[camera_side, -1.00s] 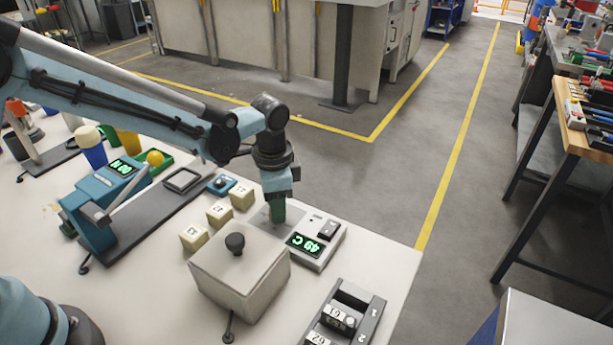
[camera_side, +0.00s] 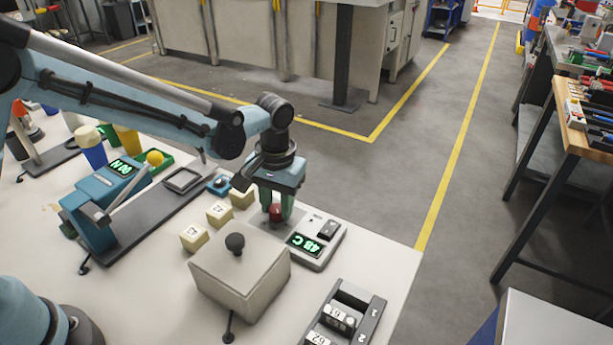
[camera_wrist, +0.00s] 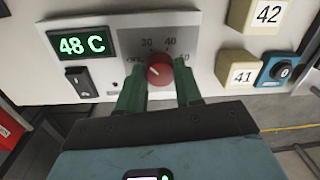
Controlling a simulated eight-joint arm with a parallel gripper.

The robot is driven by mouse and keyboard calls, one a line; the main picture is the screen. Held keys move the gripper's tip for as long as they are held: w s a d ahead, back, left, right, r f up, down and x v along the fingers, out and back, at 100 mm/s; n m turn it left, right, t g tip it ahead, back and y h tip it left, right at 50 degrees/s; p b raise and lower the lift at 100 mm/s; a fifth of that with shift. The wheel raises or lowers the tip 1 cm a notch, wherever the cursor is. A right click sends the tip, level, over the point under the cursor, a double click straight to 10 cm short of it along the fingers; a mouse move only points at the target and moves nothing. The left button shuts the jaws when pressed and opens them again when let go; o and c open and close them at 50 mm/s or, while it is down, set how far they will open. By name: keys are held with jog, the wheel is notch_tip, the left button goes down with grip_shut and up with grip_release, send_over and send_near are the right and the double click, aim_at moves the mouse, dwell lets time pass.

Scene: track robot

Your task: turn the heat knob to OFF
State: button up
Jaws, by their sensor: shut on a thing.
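The red heat knob (camera_wrist: 160,70) sits on the grey heater panel (camera_wrist: 205,50), among dial marks 30, 40 and 50, with OFF on its left side. A pale mark on the knob appears to lean left, but its exact setting is hard to read. The green display (camera_wrist: 83,43) reads 48 C. My gripper (camera_wrist: 160,80) has its green fingers on either side of the knob, shut on it. In the side view, the knob (camera_side: 276,212) shows between the fingers of my gripper (camera_side: 276,205), which points down at the panel.
A beige lidded box (camera_side: 240,275) with a black handle stands close in front of the panel. Several numbered cream blocks (camera_side: 194,237) and a blue dial device (camera_side: 221,183) sit to the left. A dark counter unit (camera_side: 345,315) lies to the front right, near the table edge.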

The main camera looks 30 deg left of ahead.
jog(key=n, duration=0.6)
jog(key=shift+n, duration=0.3)
dwell(0.4)
jog(key=o, duration=1)
jog(key=shift+o, duration=0.2)
notch_tip(320, 180, up, 12)
jog(key=shift+w+d, duration=0.2)
